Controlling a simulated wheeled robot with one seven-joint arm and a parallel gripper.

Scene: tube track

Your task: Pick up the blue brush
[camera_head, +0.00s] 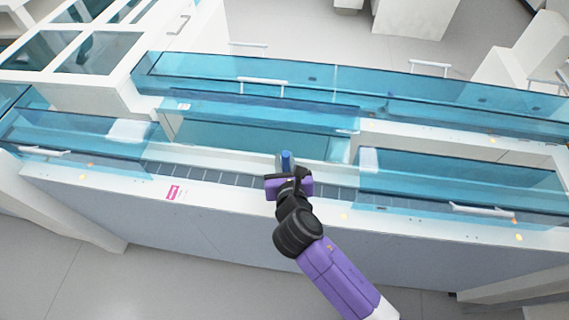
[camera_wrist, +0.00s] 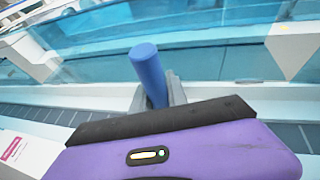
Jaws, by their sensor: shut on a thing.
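The blue brush (camera_head: 286,160) shows as a short blue cylinder standing up at the tip of my gripper (camera_head: 285,172) in the head view. In the wrist view the blue brush (camera_wrist: 149,75) is a smooth blue cylinder, tilted slightly, between the grey fingers of my gripper (camera_wrist: 165,92). The gripper is shut on it. The lower part of the brush is hidden behind my purple and black wrist housing. The brush is over the dark track on the white bench.
Clear blue covers with white handles stand left (camera_head: 85,130) and right (camera_head: 450,185) of the gripper, with a long cover (camera_head: 330,85) behind. The gap between the front covers is open.

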